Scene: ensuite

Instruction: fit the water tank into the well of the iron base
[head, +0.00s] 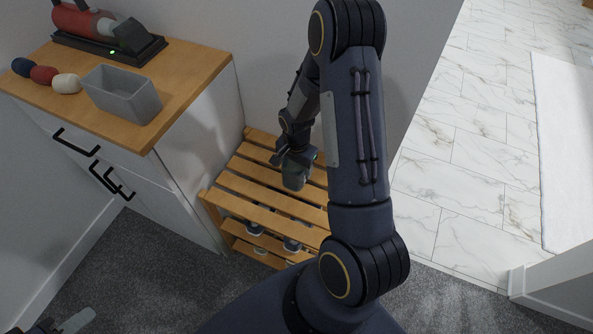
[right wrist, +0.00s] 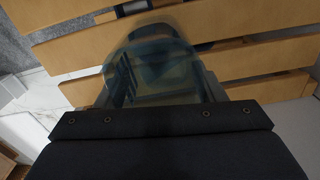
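The water tank (right wrist: 155,65) is a translucent, dark teal piece. In the right wrist view it sits between the fingers of my right gripper (right wrist: 160,88). In the head view the tank (head: 295,177) hangs below my right gripper (head: 291,160), over the slatted rack. The gripper appears shut on it. The iron base (head: 92,43) is a black stand at the back of the wooden cabinet top, at the upper left, with a red iron (head: 82,20) on it. Its well cannot be made out. My left gripper (head: 62,322) is at the bottom left edge, partly cut off.
A grey open bin (head: 122,95) stands on the cabinet top (head: 185,75) in front of the iron base. Blue, red and cream rounded items (head: 43,75) lie left of it. The slatted wooden rack (head: 262,193) has shoes on its lower shelf. My right arm covers part of the rack.

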